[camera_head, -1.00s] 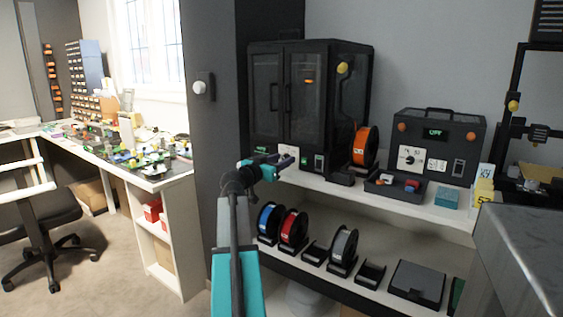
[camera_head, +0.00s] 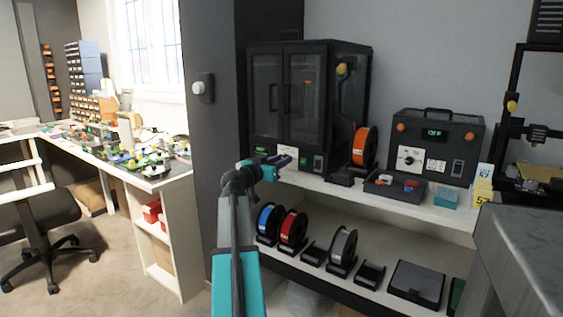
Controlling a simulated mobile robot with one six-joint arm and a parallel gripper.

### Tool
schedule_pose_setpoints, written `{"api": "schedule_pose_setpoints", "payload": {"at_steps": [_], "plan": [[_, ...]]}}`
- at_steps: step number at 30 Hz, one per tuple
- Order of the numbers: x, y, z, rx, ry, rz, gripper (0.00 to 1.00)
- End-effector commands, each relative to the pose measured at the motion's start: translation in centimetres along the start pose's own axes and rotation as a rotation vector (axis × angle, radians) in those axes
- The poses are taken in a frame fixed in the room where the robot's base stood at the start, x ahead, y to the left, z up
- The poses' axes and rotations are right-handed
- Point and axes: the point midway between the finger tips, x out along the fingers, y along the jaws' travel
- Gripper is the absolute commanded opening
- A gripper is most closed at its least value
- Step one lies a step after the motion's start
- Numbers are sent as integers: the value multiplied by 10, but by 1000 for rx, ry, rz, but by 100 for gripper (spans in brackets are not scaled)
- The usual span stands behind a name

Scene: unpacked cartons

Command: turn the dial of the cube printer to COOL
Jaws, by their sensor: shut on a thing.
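The cube printer (camera_head: 328,115) is the tall black cabinet with two glass doors on the upper shelf. Its low front strip has a small green display (camera_head: 261,150) and a pale dial panel (camera_head: 288,151), partly covered by my gripper.
A grey metal surface (camera_head: 525,250) is at front right.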

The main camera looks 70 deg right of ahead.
Motion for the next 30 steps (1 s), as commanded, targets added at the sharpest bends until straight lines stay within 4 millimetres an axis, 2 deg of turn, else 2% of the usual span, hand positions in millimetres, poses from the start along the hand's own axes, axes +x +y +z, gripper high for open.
{"api": "schedule_pose_setpoints", "payload": {"at_steps": [11, 30], "plan": [[2, -2, -2, -173, 4, -3, 0], [3, -2, -4, -677, 6, -4, 0]]}}
